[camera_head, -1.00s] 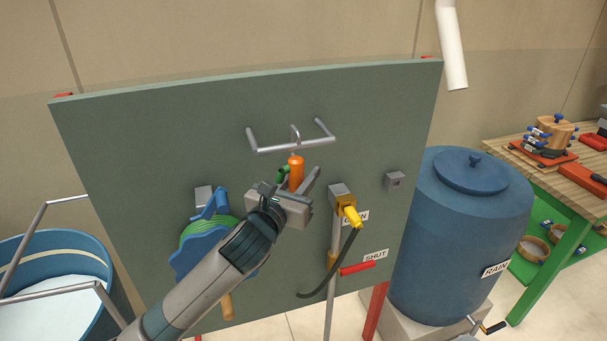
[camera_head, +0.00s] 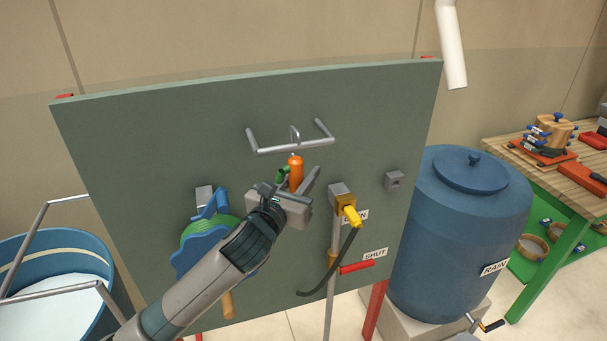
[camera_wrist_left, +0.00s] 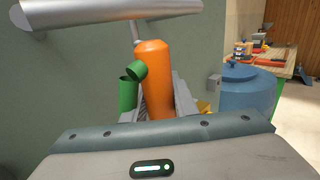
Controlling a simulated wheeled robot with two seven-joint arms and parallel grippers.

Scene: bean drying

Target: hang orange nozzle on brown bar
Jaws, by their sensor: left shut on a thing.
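The orange nozzle (camera_head: 296,172) is upright, with a green spout (camera_head: 282,174) on its left side. My left gripper (camera_head: 300,187) is shut on the nozzle, just below the bar on the board. The bar (camera_head: 290,146) looks grey metal, not brown, and stands out from the board on two arms. A thin grey hook (camera_head: 295,134) rises from the nozzle top and shows above the bar. In the left wrist view the nozzle (camera_wrist_left: 154,75) sits between the fingers, and its stem goes up behind the bar (camera_wrist_left: 100,14). I cannot tell whether the hook touches the bar. My right gripper is out of view.
The green board (camera_head: 120,150) carries a blue and green reel (camera_head: 205,240) at left and a yellow tap fitting (camera_head: 351,214) with a black hose at right. A blue rain barrel (camera_head: 460,240) stands to the right. The board above the bar is clear.

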